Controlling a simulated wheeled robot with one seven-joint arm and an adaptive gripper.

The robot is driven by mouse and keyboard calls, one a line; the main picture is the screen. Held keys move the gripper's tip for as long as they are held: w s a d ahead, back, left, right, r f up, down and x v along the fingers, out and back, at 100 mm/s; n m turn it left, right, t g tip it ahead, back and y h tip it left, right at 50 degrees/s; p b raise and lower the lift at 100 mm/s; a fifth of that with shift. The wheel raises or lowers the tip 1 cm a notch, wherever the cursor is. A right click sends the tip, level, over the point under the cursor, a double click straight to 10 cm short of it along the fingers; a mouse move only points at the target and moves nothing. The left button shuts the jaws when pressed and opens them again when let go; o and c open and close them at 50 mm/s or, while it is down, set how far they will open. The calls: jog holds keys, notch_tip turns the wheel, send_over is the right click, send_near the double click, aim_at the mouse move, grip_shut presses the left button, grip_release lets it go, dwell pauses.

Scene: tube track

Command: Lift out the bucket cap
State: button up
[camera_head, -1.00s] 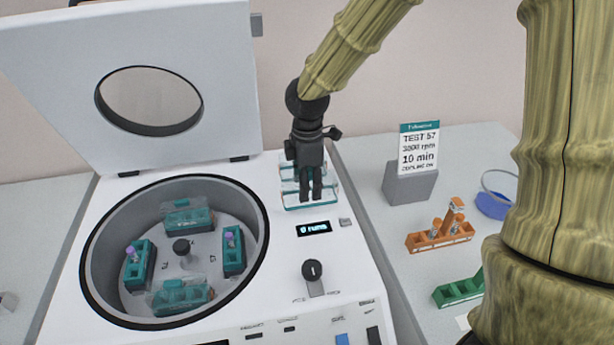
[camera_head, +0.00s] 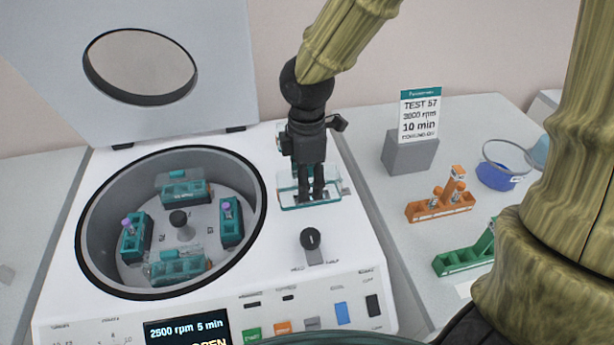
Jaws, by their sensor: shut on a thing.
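My gripper (camera_head: 312,190) is shut on a clear cap with a teal rim (camera_head: 292,203), over the white centrifuge deck right of the bowl. I cannot tell if the cap touches the deck. In the open bowl (camera_head: 92,262), the back bucket (camera_head: 183,192) and front bucket (camera_head: 178,268) have clear parts above them, seemingly caps. The left bucket (camera_head: 135,240) and right bucket (camera_head: 231,225) show purple-topped tubes and no cap.
The centrifuge lid (camera_head: 210,45) stands open behind the bowl. A knob (camera_head: 310,240) is in front of my gripper. To the right are a sign on a grey block (camera_head: 410,153), an orange rack (camera_head: 440,208), a green rack (camera_head: 462,262) and a blue container (camera_head: 496,178).

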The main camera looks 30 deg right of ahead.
jog(key=shift+r+p, duration=2.55)
jog(key=shift+p, duration=0.2)
jog(key=shift+f, duration=0.1)
